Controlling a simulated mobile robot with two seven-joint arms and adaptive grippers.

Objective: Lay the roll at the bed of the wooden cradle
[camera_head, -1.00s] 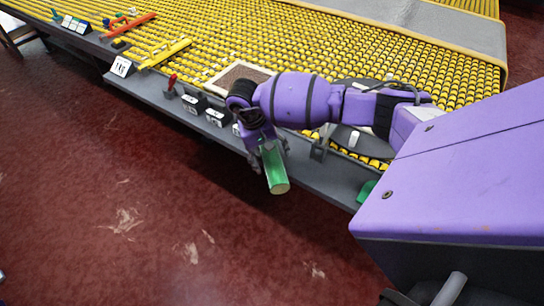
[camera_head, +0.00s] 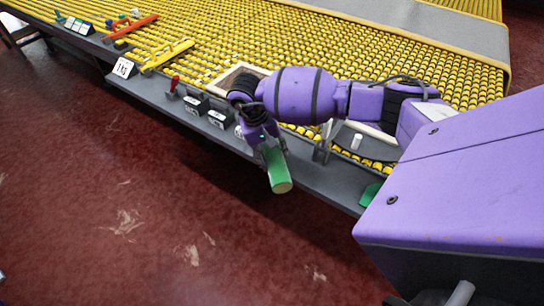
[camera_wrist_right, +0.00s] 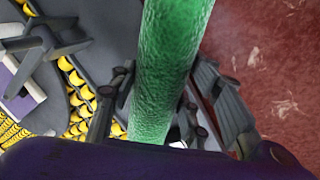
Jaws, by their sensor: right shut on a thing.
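The green roll (camera_head: 277,172) is in my right gripper (camera_head: 272,156), held tilted over the front edge of the table with its tan end facing down and outward. In the right wrist view the roll (camera_wrist_right: 168,60) runs between the two dark fingers of the gripper (camera_wrist_right: 155,105), which are shut on it. No piece is clearly recognisable as the wooden cradle. A pale-framed tray with a brown inside (camera_head: 222,76) lies on the rollers behind my right wrist, which partly hides it. My left gripper is not in view.
The table's grey front ledge (camera_head: 190,120) carries a red knob (camera_head: 174,83), small black-and-white boxes (camera_head: 195,106) and a grey upright bracket (camera_head: 322,150). Yellow rollers (camera_head: 300,35) cover the table. A yellow-handled tool (camera_head: 168,55) lies at left. The red floor in front is clear.

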